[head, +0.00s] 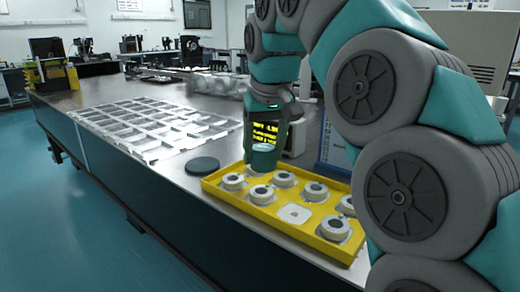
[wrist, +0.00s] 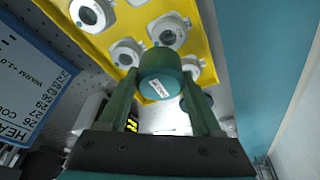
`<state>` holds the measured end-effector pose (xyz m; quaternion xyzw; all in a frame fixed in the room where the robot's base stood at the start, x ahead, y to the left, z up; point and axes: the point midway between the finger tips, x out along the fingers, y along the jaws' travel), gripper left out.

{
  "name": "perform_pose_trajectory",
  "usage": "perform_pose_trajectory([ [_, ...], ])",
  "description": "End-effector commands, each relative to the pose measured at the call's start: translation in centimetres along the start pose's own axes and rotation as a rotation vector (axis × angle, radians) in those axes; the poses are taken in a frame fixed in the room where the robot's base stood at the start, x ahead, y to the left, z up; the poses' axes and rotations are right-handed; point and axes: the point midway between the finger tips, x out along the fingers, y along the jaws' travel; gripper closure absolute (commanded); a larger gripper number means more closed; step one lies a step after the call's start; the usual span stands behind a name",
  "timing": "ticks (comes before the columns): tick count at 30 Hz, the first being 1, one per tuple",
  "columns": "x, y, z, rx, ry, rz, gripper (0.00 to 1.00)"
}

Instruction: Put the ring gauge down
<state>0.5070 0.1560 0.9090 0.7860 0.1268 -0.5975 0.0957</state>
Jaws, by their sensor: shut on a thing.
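My gripper (head: 263,160) points down over the back left part of the yellow tray in the head view. In the wrist view my gripper (wrist: 161,88) has one green finger on each side of a short teal cylinder with a small white label, the ring gauge (wrist: 160,70), and is shut on it. In the head view the ring gauge (head: 263,148) shows as a pale teal rim between the fingers. No bore shows, and its gap to the tray cannot be told.
The yellow tray (head: 235,203) holds several white round pieces and one bare white square seat (head: 295,214). A dark teal disc (head: 202,165) lies on the table left of it. A pale compartment grid (head: 150,128) lies further left. A blue-edged sign (wrist: 30,75) stands close by.

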Motion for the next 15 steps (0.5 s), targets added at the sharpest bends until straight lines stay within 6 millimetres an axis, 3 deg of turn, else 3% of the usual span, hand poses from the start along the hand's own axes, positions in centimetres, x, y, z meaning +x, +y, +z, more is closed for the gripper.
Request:
perform_pose_trajectory([
  [3, 0.8, 0.2, -2.2, -0.001, -0.001, 0.002, 1.0],
  [15, 2.9, 1.1, -7.7, 0.0, -0.003, 0.002, 1.0],
])
